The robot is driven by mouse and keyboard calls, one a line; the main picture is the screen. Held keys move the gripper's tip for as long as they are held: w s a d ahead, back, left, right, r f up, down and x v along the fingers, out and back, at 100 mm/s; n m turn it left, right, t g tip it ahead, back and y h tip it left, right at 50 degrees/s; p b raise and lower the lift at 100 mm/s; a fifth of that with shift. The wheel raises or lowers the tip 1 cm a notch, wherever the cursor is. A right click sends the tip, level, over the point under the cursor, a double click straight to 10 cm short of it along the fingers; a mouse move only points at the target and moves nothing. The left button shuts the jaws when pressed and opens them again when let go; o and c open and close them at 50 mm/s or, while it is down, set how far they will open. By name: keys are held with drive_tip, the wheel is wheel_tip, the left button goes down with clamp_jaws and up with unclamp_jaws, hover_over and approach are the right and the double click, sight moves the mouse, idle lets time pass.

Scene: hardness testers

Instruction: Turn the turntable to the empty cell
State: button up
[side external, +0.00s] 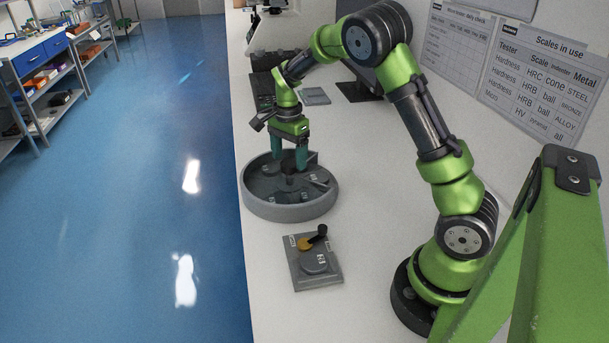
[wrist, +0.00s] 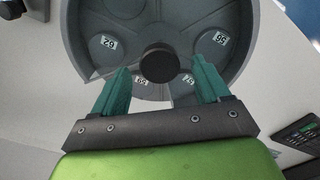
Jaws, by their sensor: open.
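The turntable (side external: 291,207) is a round grey dish on the white bench, with several cells divided by low walls. Its dark central knob (wrist: 160,63) shows in the wrist view. Round grey blocks with number labels lie in cells, one at upper left (wrist: 104,43) and one at upper right (wrist: 213,43). Two more labelled blocks show partly near my fingers. My gripper (side external: 289,165) is over the turntable, pointing down, its teal fingers apart. In the wrist view my gripper (wrist: 158,85) has a finger on either side of the knob's near side, with gaps. Contact cannot be told.
The bench's left edge is close to the turntable.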

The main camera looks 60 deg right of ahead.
drive_tip(key=shift+f, duration=0.65)
clamp_jaws()
drive_tip(key=shift+n, duration=3)
drive_tip(key=shift+r+n, duration=0.1)
drive_tip(key=shift+n, duration=2.8)
